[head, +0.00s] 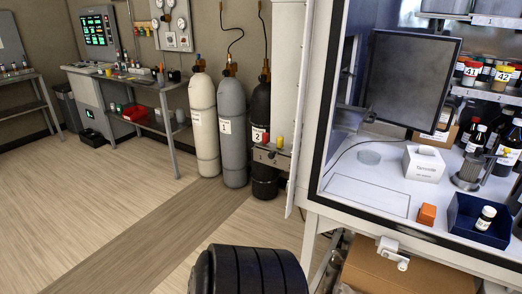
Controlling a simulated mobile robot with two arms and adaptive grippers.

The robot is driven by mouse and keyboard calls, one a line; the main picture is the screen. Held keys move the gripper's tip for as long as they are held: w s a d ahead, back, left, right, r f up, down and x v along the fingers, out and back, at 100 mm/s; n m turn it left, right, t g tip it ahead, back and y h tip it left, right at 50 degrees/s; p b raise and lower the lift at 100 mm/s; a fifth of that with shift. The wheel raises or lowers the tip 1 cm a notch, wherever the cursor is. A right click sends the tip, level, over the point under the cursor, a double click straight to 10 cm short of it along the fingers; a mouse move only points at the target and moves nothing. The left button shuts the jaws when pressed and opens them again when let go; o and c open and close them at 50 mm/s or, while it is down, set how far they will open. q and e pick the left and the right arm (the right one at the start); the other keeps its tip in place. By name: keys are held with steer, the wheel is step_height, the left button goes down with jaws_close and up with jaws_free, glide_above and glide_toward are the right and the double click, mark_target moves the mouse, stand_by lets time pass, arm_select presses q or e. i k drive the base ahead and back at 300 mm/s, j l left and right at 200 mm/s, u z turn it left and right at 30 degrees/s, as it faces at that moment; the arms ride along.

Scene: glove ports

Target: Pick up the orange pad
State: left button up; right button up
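A small orange block (427,214), the only orange thing that looks like the pad, sits on the white work surface inside the framed cabinet at the right. It is near the front edge, just left of a dark blue bin. Nothing covers it from this view. Neither of my grippers shows in the head view.
The blue bin (462,222) holds a small bottle. A white box (424,164), a dark monitor (411,80) and several bottles stand behind. The cabinet's front frame (336,100) bounds the left side. Gas cylinders (231,130) stand left of it. Floor at left is open.

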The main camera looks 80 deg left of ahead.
mark_target(426, 214)
steer(key=u, duration=1.35)
steer(key=i+l, duration=0.1)
steer(key=l, duration=0.2)
